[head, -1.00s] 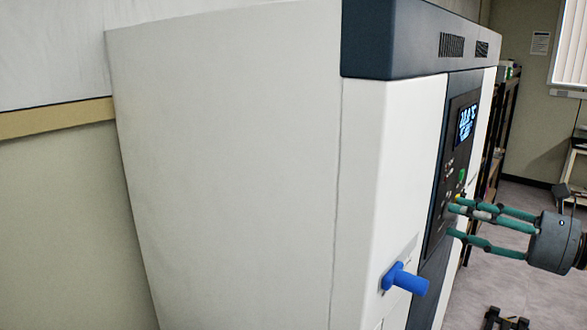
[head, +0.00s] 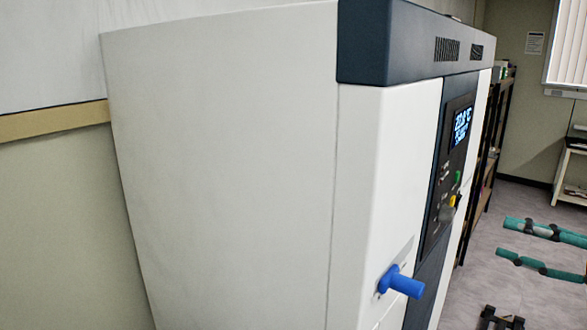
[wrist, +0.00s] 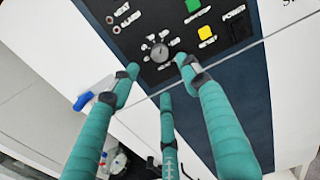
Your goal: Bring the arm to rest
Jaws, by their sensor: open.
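My gripper (head: 516,239) has teal fingers, cut off at the right edge of the head view, to the right of the freeze dryer's front and apart from it. In the wrist view my gripper (wrist: 158,80) has its fingers spread and empty, with the control panel (wrist: 150,30) beyond them. The freeze dryer (head: 225,150) is a large white cabinet with a dark blue top band. Its panel (head: 452,160) carries a lit display, a knob and coloured buttons. The rest of my arm is outside the head view.
A blue handle (head: 403,282) sticks out from the dryer's front, low down. A dark shelf (head: 490,150) stands behind the dryer, and a white table (head: 573,165) is at the far right. Grey floor (head: 505,205) lies open between them.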

